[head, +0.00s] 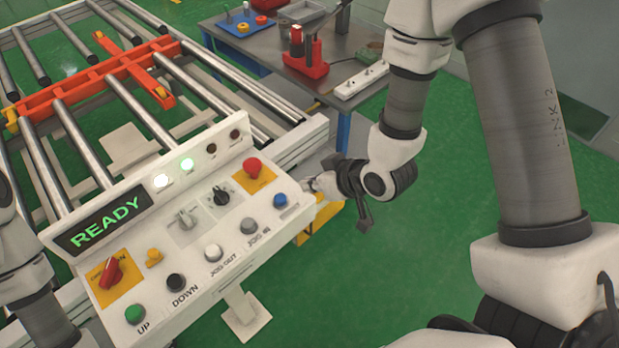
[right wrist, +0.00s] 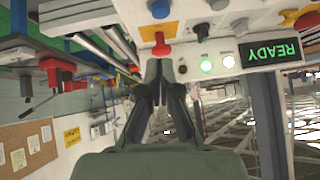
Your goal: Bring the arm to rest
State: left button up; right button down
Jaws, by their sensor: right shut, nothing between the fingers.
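My right arm reaches down from the upper right in the head view. Its dark gripper (head: 346,182) hangs beside the right edge of the white control panel (head: 225,255), apart from the buttons as far as I can see. In the right wrist view the two fingers of this gripper (right wrist: 160,78) are shut together with nothing between them. There the picture is upside down, and the red mushroom button (right wrist: 161,47) shows just past the fingertips. Part of my left arm shows at the left edge of the head view. Its gripper is out of view.
The panel's display (head: 104,217) reads READY in green. A roller conveyor (head: 80,120) with an orange-red frame (head: 95,78) lies behind it. A grey workbench (head: 345,55) with a red tool (head: 304,58) and a white power strip (head: 361,80) stands behind my right arm. Green floor is clear below.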

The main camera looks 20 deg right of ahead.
jog(key=s+f+m+g+h+b, duration=0.1)
jog(key=s+f+g+b, duration=0.3)
jog(key=f, duration=0.6)
jog(key=s+f+b, duration=0.3)
jog(key=s+f, duration=0.4)
jog(key=f, duration=0.4)
jog(key=s+d+f+m+g+h+b, duration=0.1)
jog(key=s+d+f+m+g+h, duration=0.1)
jog(key=s+f, duration=0.6)
jog(key=s+d+g+h, duration=0.1)
jog(key=d+g, duration=0.1)
jog(key=d, duration=0.1)
jog(key=shift+s+d+f+m+b, duration=0.15)
jog(key=shift+s+f+m+b, duration=0.1)
jog(key=shift+f+m+b, duration=0.15)
jog(key=shift+w, duration=0.1)
